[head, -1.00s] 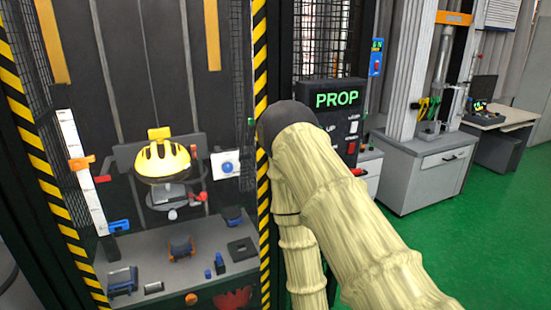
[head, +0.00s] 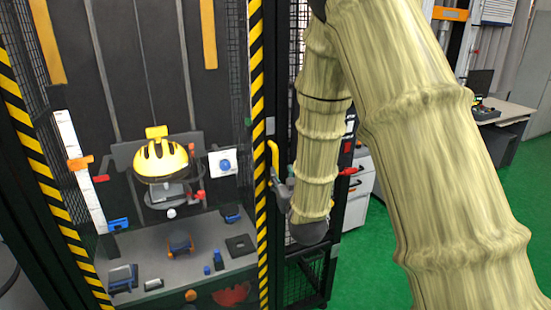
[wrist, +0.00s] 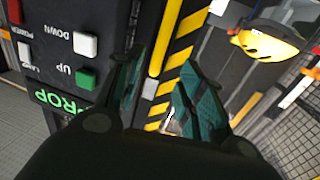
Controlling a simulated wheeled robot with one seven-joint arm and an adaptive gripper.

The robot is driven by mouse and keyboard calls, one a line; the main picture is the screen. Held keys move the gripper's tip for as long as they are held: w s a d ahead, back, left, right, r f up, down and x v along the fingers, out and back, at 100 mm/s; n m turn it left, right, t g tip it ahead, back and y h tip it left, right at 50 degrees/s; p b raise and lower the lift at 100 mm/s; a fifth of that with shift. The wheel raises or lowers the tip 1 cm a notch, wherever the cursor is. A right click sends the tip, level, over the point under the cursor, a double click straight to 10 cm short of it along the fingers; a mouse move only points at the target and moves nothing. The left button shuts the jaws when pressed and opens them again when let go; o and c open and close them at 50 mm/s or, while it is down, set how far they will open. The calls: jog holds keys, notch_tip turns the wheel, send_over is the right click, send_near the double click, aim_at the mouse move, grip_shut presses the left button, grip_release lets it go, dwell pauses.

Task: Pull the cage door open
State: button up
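The cage front of the drop tower fills the left of the head view, edged by yellow and black stripes. Its right striped upright (head: 257,110) also shows in the wrist view (wrist: 188,32). I cannot tell clearly whether the door is shut. A yellow curved piece (head: 273,155), maybe the door handle, is beside this upright. My gripper (wrist: 161,60) is open, its two dark fingers apart and pointing at the striped upright.
Inside the cage a yellow helmet (head: 161,158) sits on a holder above a grey base (head: 195,262). The control box (wrist: 65,50) with buttons is close beside my gripper. A white cabinet (head: 357,205) stands behind my arm. Green floor (head: 375,275) is free at the right.

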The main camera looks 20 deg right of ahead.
aim_at(276, 160)
jog(key=w+p, duration=0.1)
jog(key=w, duration=0.2)
jog(key=w+d+p, duration=0.1)
jog(key=w, duration=0.3)
jog(key=w+d+p, duration=0.1)
jog(key=w, duration=0.2)
jog(key=shift+w+d+r, duration=0.1)
jog(key=shift+w+r, duration=0.15)
jog(key=shift+w, duration=0.1)
grip_shut()
